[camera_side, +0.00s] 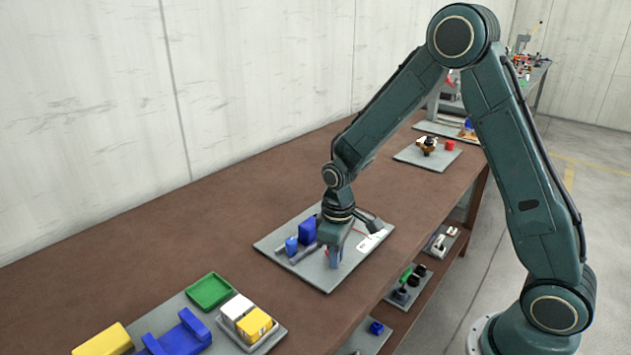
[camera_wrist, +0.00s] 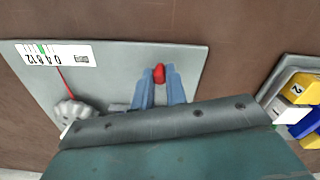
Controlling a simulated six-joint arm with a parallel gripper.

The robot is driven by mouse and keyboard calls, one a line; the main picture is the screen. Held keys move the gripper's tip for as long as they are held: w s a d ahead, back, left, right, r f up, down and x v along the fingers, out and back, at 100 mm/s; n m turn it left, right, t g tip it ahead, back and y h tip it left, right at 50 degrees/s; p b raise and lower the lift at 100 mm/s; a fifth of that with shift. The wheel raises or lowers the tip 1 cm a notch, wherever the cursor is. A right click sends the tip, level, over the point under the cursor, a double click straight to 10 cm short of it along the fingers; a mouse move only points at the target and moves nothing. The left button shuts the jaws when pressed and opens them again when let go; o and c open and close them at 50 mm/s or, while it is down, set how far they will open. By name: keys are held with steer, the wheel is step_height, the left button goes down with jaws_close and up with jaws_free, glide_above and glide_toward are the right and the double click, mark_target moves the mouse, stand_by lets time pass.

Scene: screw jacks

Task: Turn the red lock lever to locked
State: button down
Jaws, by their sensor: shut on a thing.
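The red lock lever (camera_wrist: 159,73) shows as a small red knob between the tips of my gripper (camera_wrist: 160,82) in the wrist view. My gripper's blue-grey fingers are shut on it. In the side view my gripper (camera_side: 335,255) points down at the front part of the grey jack plate (camera_side: 285,245), and the lever is hidden there. A white scale card (camera_wrist: 55,53) with a green band lies on the plate, with a red pointer (camera_wrist: 67,82) reaching up to it from a pale ribbed knob (camera_wrist: 70,112). The lever's angle cannot be told.
Blue blocks (camera_side: 307,230) stand on the jack plate beside my gripper. Nearer the camera are a green tray (camera_side: 209,291), a tray of white and yellow blocks (camera_side: 254,325) and a blue holder (camera_side: 180,335).

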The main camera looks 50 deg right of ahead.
steer(key=shift+s+d+n, duration=0.15)
steer(key=shift+d+n, duration=0.3)
steer(key=shift+n, duration=0.45)
steer(key=c, duration=1.4)
jaws_free()
steer(key=shift+r, duration=0.1)
step_height(320, 180, up, 14)
